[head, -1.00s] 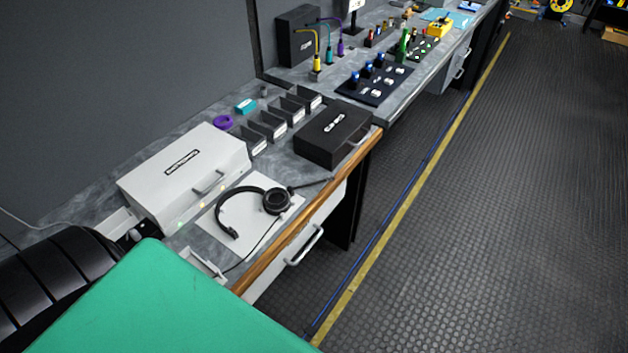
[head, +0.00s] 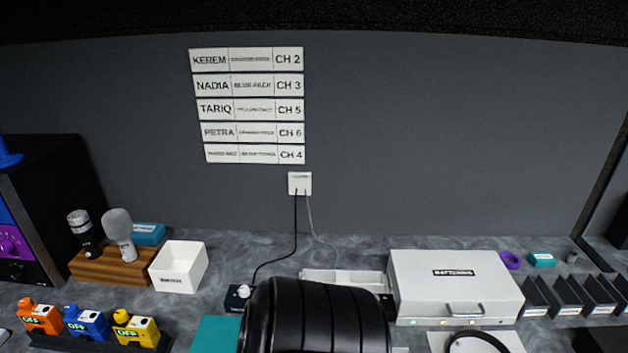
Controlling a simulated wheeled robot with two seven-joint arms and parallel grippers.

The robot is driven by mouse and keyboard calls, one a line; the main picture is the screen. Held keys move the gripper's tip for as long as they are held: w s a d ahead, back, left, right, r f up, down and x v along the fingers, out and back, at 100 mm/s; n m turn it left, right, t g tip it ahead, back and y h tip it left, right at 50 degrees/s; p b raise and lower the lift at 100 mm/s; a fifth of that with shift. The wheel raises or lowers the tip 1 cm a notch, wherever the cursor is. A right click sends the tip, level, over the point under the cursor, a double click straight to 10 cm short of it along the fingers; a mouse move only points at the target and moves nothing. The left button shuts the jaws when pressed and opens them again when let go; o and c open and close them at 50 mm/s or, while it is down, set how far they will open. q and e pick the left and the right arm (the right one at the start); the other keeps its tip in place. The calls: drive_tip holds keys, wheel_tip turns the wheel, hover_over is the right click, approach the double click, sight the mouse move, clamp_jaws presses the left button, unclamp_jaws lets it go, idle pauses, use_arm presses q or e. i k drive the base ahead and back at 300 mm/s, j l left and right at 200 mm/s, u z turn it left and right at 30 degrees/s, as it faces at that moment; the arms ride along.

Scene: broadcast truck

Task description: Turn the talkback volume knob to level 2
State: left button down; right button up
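A small dark box (head: 236,300) with a white knob (head: 243,291) on top stands on the grey counter in the head view, left of centre. A black cable runs from near it up to the wall socket. I cannot read a label or level marks, so I cannot tell for sure that this is the talkback volume knob. Neither of my grippers is in view.
A black ribbed shape (head: 315,315) rises in front of the counter, just right of the small box, and hides part of it. A white bin (head: 179,267) and a wooden microphone stand (head: 105,268) are to the left. A white case (head: 453,285) is to the right.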

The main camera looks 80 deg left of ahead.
sight(245, 292)
drive_tip(key=u, duration=3.2)
